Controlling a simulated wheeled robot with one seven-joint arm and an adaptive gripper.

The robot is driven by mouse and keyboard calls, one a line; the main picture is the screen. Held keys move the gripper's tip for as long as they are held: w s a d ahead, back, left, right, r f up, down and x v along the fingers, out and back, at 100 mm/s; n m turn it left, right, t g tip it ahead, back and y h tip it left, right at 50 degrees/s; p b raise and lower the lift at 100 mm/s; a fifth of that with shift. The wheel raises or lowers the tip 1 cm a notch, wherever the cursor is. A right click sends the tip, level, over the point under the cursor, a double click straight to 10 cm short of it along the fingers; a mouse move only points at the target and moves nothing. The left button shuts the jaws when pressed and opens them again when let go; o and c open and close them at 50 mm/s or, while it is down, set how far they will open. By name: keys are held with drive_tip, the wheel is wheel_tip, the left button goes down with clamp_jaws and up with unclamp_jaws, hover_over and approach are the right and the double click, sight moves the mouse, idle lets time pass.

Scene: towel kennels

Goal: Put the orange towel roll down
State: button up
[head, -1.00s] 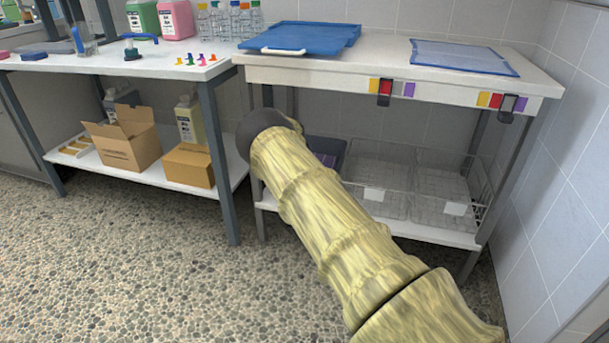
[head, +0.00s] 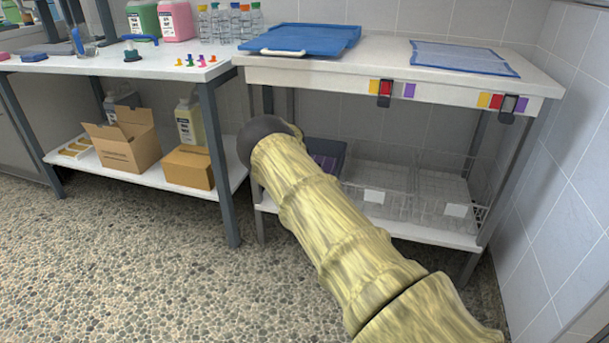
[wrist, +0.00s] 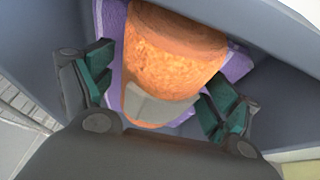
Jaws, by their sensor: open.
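The orange towel roll (wrist: 172,60), with a grey band around it, lies in the wrist view over a purple cloth-like piece (wrist: 111,20) inside a dark grey-blue bin (wrist: 60,25). My gripper (wrist: 165,64) is open, with one teal-padded finger on each side of the roll. A gap shows between the left finger and the roll; I cannot tell whether the right finger touches it. In the head view, the dark bin (head: 340,150) with purple inside stands on the lower shelf, partly behind my arm. My gripper and the roll are hidden there.
Wire baskets (head: 375,196) stand right of the bin on the lower shelf (head: 425,233). The tabletop (head: 385,60) above holds a blue tray (head: 305,38) and a blue-edged pad (head: 463,57). Table legs stand close to my arm. Cardboard boxes (head: 188,167) sit on the left shelf.

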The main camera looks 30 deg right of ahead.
drive_tip(key=p+v, duration=0.4)
drive_tip(key=v, duration=0.8)
drive_tip(key=shift+r+p, duration=0.2)
drive_tip(key=shift+p, duration=0.1)
drive_tip(key=shift+s+d, duration=0.1)
